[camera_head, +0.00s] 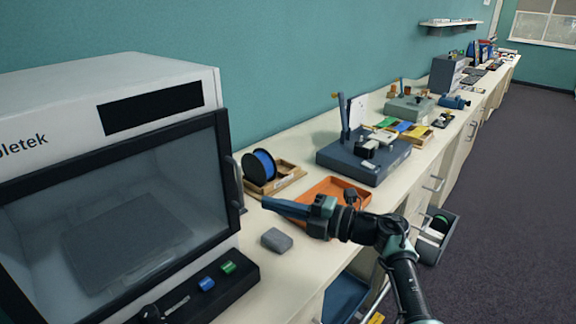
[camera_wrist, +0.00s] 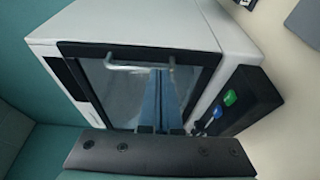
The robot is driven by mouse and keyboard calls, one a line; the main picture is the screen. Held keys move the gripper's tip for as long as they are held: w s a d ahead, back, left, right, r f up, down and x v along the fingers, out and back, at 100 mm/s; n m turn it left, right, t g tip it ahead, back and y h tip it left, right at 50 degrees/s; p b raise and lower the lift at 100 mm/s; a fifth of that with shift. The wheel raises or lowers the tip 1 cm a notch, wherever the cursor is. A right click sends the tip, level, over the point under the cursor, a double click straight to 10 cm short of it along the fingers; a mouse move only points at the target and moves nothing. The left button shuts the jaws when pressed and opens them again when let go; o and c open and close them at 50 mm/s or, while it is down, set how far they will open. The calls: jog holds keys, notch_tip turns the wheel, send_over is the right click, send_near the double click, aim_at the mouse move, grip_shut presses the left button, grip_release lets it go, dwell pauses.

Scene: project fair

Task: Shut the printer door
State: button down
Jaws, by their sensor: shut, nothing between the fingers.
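The white printer (camera_head: 110,85) fills the left of the head view. Its black-framed, see-through door (camera_head: 120,200) lies across the front and looks flush or almost flush; I cannot tell whether a small gap is left. The door handle (camera_head: 237,185) is on the door's right edge, and the handle also shows in the wrist view (camera_wrist: 125,64). My gripper (camera_head: 266,203) has its blue fingers shut and empty, pointing left toward the handle side. In the wrist view my gripper (camera_wrist: 160,75) points at the door, its tips overlapping the handle; contact is unclear.
A black control box (camera_head: 215,285) with blue and green buttons sits at the printer's front. A grey block (camera_head: 277,240), an orange tray (camera_head: 335,187) and a blue spool (camera_head: 260,165) are on the counter (camera_head: 300,255). An open drawer (camera_head: 437,235) sticks out; the floor at right is clear.

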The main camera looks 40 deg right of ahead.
jog(key=s+d+b, duration=0.3)
jog(key=d+b, duration=0.6)
jog(key=shift+s, duration=0.4)
